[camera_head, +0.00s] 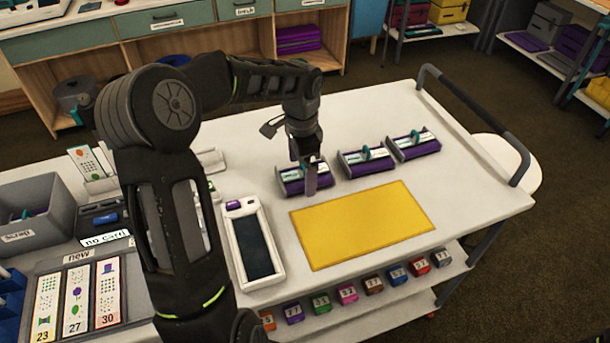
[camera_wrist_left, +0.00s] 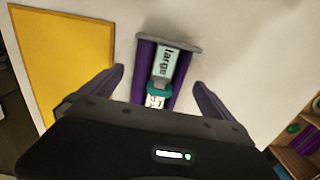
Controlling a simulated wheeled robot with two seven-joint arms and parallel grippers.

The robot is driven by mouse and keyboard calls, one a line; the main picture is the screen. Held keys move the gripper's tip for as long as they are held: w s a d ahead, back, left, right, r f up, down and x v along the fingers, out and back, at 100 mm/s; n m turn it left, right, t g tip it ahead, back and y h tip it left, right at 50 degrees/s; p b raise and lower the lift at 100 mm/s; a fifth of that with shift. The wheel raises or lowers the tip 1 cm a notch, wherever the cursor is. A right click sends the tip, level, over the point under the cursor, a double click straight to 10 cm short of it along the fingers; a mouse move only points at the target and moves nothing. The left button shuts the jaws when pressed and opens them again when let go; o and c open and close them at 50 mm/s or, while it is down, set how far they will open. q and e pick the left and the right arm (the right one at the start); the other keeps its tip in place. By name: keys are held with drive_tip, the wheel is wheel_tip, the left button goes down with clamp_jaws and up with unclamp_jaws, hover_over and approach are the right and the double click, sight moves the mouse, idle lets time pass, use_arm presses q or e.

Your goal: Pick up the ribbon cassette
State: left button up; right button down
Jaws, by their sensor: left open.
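Three similar purple and grey cassettes with white labels and teal tops lie on the white cart top in the head view: a left one (camera_head: 291,184), a middle one (camera_head: 365,161) and a right one (camera_head: 414,146). My left gripper (camera_head: 311,178) points down at the left cassette and partly hides it. In the left wrist view, the open fingers (camera_wrist_left: 158,78) stand on either side of a cassette (camera_wrist_left: 168,59) labelled "large", with gaps on both sides. Its near end is hidden by the gripper body. My right gripper is not in view.
A yellow mat (camera_head: 362,224) lies in front of the cassettes, with a white device with a dark screen (camera_head: 252,245) to its left. A grey scrap bin (camera_head: 35,220) and cards (camera_head: 75,300) are further left. A dark rail (camera_head: 475,115) bounds the cart's right end.

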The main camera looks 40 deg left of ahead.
sight(302, 165)
use_arm(q)
drive_tip(key=shift+c, duration=0.2)
drive_tip(key=c, duration=1.5)
drive_tip(key=shift+r, duration=0.1)
wheel_tip(302, 165, up, 10)
drive_tip(key=shift+f+b, duration=0.1)
drive_tip(key=shift+b, duration=0.2)
